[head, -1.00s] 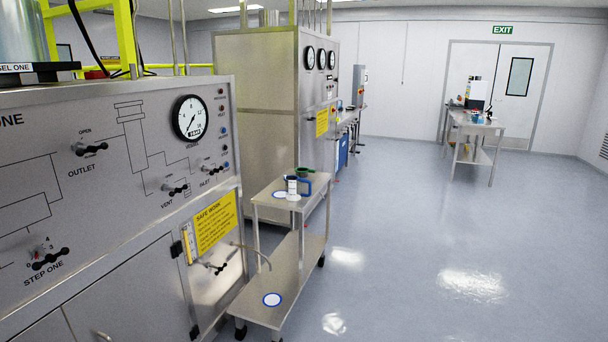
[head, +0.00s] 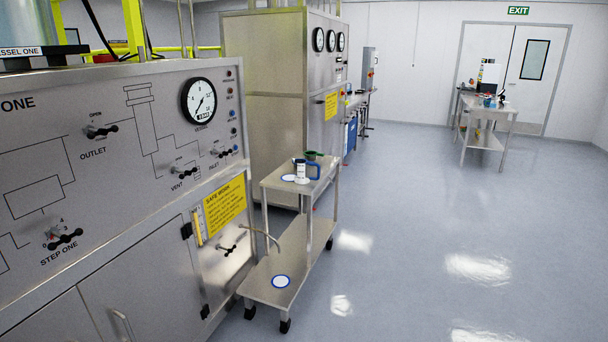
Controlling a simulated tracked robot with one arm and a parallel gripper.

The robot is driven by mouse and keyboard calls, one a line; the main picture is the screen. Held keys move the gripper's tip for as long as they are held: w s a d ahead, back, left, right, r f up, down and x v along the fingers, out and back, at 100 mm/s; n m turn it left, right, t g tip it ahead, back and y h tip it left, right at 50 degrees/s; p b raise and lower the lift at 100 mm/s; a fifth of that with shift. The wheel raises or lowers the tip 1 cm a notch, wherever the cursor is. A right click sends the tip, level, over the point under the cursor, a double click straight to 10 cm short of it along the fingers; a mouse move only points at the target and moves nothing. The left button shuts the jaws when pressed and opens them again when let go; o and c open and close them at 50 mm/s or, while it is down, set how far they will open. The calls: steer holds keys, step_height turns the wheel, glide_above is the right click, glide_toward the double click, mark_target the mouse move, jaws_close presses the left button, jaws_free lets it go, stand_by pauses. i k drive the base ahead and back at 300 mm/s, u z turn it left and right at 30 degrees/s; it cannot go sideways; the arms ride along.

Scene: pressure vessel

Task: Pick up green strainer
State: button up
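A small dark green item (head: 312,155), which looks like the green strainer, is at the back of the cart's top shelf. It is small in the head view and its shape is hard to make out. A blue-edged container (head: 314,171) stands just below it in the picture, and I cannot tell if the green item rests on it. A white bottle or jar (head: 301,171) stands to the left of the container. My gripper is not in view.
The two-shelf steel cart (head: 268,292) stands against the vessel one control panel (head: 120,170). A tall steel cabinet (head: 265,100) is behind it. Open floor (head: 410,250) lies to the right. A far table (head: 485,143) with equipment stands near the exit doors.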

mark_target(310, 155)
steer(key=z, duration=0.45)
steer(key=i, duration=1.8)
steer(key=z, duration=0.45)
steer(key=i, duration=2.6)
steer(key=u, duration=0.7)
steer(key=i, duration=1.35)
steer(key=u, duration=0.6)
steer(key=i, duration=0.4)
steer(key=u, duration=0.15)
